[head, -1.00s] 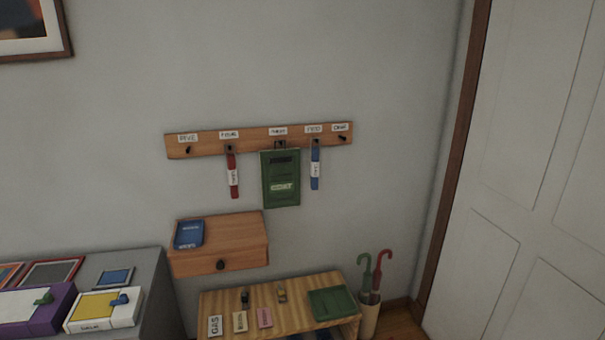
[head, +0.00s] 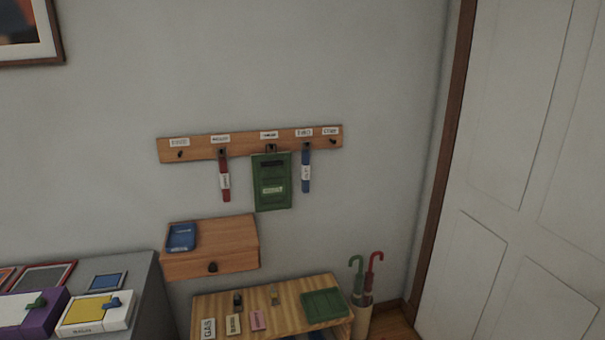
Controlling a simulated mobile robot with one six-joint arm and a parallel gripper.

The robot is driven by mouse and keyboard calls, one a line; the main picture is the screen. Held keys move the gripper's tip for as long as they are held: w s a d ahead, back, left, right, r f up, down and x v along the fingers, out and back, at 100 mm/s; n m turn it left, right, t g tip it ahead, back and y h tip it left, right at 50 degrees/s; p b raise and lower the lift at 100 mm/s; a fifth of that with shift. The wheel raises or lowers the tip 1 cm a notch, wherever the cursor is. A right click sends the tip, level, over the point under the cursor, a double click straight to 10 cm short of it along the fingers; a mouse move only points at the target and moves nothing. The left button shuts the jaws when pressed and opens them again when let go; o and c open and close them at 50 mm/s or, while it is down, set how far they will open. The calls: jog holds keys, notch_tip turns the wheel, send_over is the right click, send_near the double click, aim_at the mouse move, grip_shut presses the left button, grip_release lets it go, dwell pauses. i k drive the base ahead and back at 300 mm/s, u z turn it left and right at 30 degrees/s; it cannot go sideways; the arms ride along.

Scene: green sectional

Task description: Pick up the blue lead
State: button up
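The blue lead (head: 306,172) hangs from a hook on the wooden peg rail (head: 203,152), towards its right end. It is a narrow blue strip with a white label. A similar red lead (head: 225,180) hangs further left on the rail. A green pouch (head: 272,182) hangs between the two leads, close to the left of the blue lead. My gripper does not show in the head view.
Below the rail is a small wooden wall drawer (head: 235,243) with a blue booklet (head: 182,237) on top. A low wooden bench (head: 285,306) holds tags and a green folded item. Umbrellas (head: 366,275) stand beside it. A white door (head: 510,180) is at right.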

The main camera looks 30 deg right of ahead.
aim_at(305, 154)
jog(key=z, duration=0.05)
jog(key=i, duration=0.95)
jog(key=u, duration=0.05)
